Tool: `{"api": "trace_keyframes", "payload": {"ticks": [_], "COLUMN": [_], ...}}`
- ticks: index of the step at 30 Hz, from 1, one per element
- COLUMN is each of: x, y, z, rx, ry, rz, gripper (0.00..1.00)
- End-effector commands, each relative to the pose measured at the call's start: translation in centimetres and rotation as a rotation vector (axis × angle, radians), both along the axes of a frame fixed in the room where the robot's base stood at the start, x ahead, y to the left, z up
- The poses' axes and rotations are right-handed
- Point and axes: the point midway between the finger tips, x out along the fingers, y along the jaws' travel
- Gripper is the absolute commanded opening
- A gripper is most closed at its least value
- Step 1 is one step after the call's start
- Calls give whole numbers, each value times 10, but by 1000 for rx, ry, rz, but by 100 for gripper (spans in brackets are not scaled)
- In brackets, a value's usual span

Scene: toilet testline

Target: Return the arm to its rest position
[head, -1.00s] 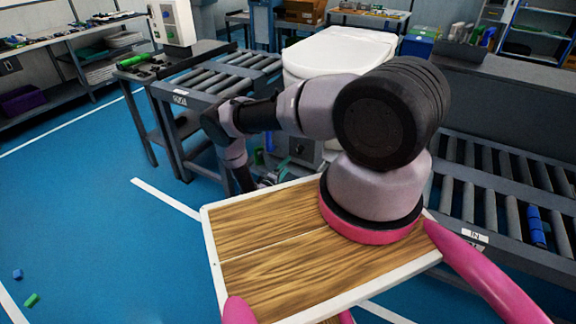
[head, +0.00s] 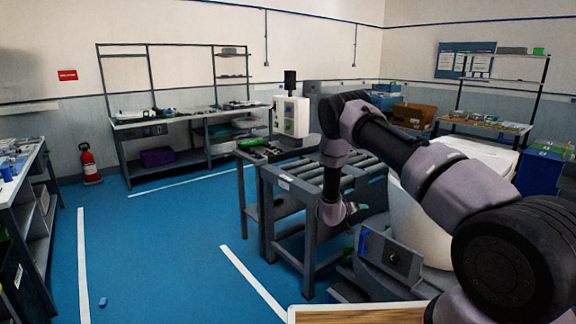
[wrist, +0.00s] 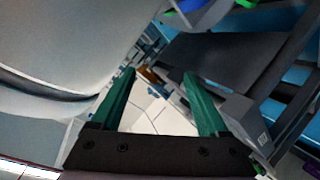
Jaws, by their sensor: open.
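My arm rises from the lower right of the head view, reaches left to a raised elbow and bends down beside the roller conveyor (head: 330,172). The gripper end is low in front of the conveyor and hard to make out there. In the wrist view my gripper (wrist: 160,80) has two green fingers spread apart with nothing between them. A large white rounded body (wrist: 60,50) lies close on the left of the fingers, and the white toilet (head: 478,150) is behind my arm in the head view.
A grey metal stand (head: 385,262) is close to the gripper end. A workbench (head: 190,120) lines the back wall, with a fire extinguisher (head: 89,164) at its left. Blue floor (head: 170,240) is open at the left. A small blue block (head: 103,302) lies there.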

Motion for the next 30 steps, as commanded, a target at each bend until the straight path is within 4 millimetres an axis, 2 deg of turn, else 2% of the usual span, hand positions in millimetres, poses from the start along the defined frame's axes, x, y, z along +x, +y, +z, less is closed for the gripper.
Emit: {"api": "trace_keyframes", "payload": {"ticks": [1,5,6,10,14,18,23,27,30], "x": [11,26,28,26,12,-17,-68,-124,-169], "y": [5,17,21,32,41,49,56,59,59], "z": [32,98,120,188,255,323,391,441,468], "rx": [73,253,305,467,613,750,879,966,1014], "ry": [-26,-66,-77,-100,-109,-103,-76,-40,-7], "rz": [6,30,40,72,109,150,192,220,233], "gripper": [77,77,77,77,77,77,77,77,77]}}
